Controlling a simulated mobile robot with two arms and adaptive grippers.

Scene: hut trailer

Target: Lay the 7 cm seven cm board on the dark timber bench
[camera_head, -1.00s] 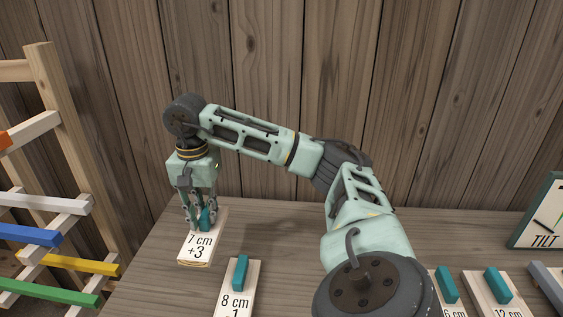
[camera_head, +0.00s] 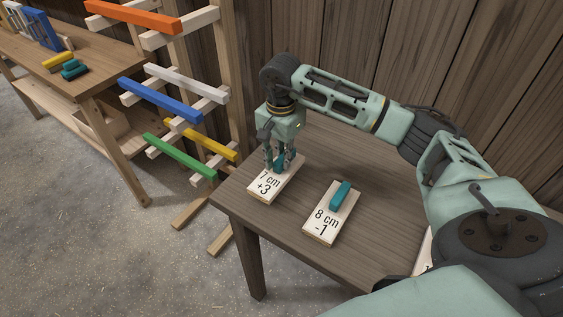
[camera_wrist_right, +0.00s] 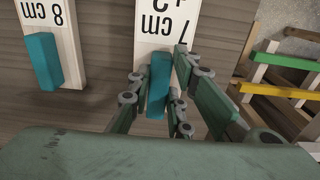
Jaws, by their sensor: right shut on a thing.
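The 7 cm board (camera_head: 267,188) is a pale wooden plate marked "7 cm +3" with a teal block handle (camera_wrist_right: 158,88). It is at the left end of a grey-brown timber table (camera_head: 290,235). My right gripper (camera_head: 281,163) is shut on the teal handle from above. The right wrist view shows the handle between its fingers, with the board (camera_wrist_right: 160,22) beyond. I cannot tell whether the board touches the tabletop. A browner timber bench (camera_head: 105,68) stands at the far left; I cannot tell which is the dark timber bench. My left gripper is out of view.
An "8 cm -1" board (camera_head: 323,225) with a teal handle lies just right of the held board. A rack with coloured bars (camera_head: 165,102) stands left of the table. Several small coloured blocks (camera_head: 72,68) are on the far bench. Open floor (camera_head: 110,240) lies at front left.

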